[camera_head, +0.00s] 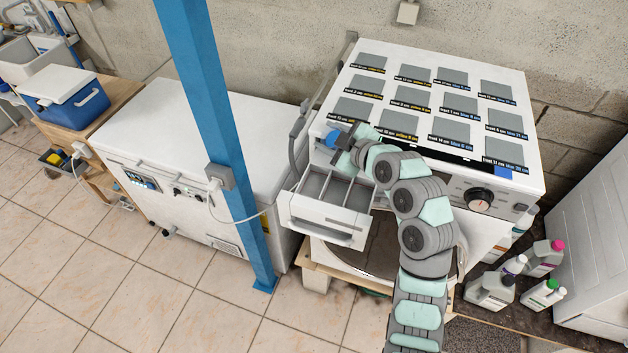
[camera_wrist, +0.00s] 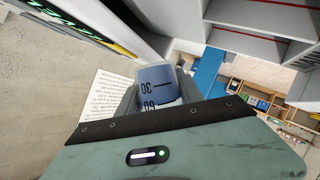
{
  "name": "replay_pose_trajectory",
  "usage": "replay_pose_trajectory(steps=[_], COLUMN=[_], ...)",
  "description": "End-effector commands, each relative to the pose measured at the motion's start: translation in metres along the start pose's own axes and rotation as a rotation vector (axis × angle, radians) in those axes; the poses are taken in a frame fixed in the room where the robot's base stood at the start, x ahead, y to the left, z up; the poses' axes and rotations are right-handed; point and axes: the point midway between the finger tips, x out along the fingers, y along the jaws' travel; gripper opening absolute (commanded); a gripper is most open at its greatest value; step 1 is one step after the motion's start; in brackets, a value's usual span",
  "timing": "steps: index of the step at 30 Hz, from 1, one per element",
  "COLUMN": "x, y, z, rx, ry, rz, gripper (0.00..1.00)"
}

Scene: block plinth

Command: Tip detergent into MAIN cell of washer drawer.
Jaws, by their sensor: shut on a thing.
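The washer (camera_head: 520,165) stands at the right of the head view with its drawer (camera_head: 315,228) pulled out at the front left. The drawer's upper side shows several narrow cells between dividers; I cannot read a MAIN label. My gripper (camera_head: 345,150) is above the rear of the drawer, near the washer's front panel. It is shut on a small blue measuring cup (camera_head: 332,140). In the wrist view the cup (camera_wrist: 156,84) shows marks 30 and 60 and a bluish body. Its exact tilt and its contents are unclear. Part of the drawer (camera_wrist: 262,40) shows at the upper right there.
A blue post (camera_head: 215,125) stands left of the drawer, before a white chest freezer (camera_head: 160,120). Several bottles (camera_head: 495,290) stand at the lower right. Grey labelled squares cover the washer's top. A dial (camera_head: 478,200) is on its front.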

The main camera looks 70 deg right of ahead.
Motion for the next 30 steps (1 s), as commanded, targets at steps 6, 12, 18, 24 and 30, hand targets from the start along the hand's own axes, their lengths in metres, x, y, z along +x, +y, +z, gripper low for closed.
replay_pose_trajectory(steps=[6, 12, 18, 24, 30], x=[0.0008, 0.0014, 0.0013, 0.0011, 0.0009], y=[-0.0023, -0.0042, -0.0043, -0.0042, -0.0041], z=[0.0006, 0.0012, 0.0009, 0.0006, 0.0003], rx=[-0.012, -0.024, -0.036, -0.046, -0.057], ry=[-0.001, -0.003, -0.004, -0.006, -0.008], rz=[0.005, 0.009, 0.014, 0.018, 0.023], gripper=[0.02, 0.02, 0.02, 0.02, 0.02])
